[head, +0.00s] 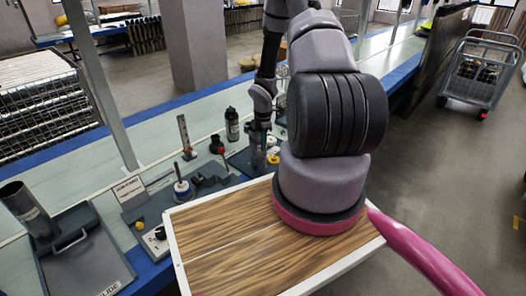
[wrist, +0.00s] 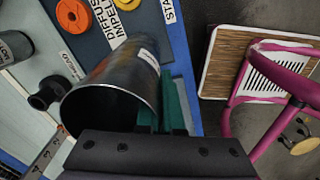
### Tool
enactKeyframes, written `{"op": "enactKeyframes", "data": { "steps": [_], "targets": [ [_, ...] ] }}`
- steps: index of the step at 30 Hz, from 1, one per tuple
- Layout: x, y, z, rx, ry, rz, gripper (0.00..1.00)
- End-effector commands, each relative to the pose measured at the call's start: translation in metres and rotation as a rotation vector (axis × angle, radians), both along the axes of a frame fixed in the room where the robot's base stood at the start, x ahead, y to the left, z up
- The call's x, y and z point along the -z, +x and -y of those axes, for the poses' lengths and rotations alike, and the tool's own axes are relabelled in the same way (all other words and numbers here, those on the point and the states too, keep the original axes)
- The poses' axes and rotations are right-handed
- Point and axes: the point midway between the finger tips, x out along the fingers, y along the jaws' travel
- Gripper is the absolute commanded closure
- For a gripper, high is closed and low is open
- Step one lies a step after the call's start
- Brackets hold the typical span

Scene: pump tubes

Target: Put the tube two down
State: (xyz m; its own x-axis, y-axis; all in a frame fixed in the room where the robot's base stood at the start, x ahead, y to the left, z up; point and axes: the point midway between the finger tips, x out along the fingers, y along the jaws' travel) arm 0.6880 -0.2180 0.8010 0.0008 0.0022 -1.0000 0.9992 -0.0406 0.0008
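A dark grey metal tube with a white label (wrist: 118,78) fills the middle of the wrist view, its open end toward the camera. My gripper (wrist: 162,112) has green fingers at the tube's rim, one apparently inside the wall and one outside, closed on it. In the head view my gripper (head: 258,128) is beyond my arm, with the grey tube (head: 257,153) upright below it, over or on a dark panel (head: 238,161). I cannot tell whether the tube's lower end touches the panel. Another dark tube (head: 28,210) leans at the far left on a grey plate.
The panel carries an orange ring (wrist: 73,15), a yellow ring (wrist: 127,4) and printed labels. A black bottle (head: 232,124), a red-topped post (head: 221,150) and a blue-white spool (head: 181,188) stand nearby. A wooden-topped tray (head: 225,235) is in front. A cart (head: 482,75) stands at the right.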

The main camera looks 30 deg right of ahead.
Motion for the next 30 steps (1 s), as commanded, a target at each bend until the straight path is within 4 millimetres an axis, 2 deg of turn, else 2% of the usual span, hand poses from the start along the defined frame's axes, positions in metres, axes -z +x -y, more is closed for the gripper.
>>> {"op": "enactKeyframes", "data": {
  "steps": [6,17,19,20,30],
  "targets": [
    [0.029,0.0,-0.001,-0.002,0.0,-0.001,1.0],
    [0.033,0.0,0.0,0.0,0.0,0.0,1.0],
    [0.033,0.0,0.0,0.001,0.0,0.0,0.73],
    [0.032,0.0,0.0,0.001,0.0,0.0,0.66],
    [0.03,0.0,0.0,0.001,0.0,0.0,0.66]
  ]
}}
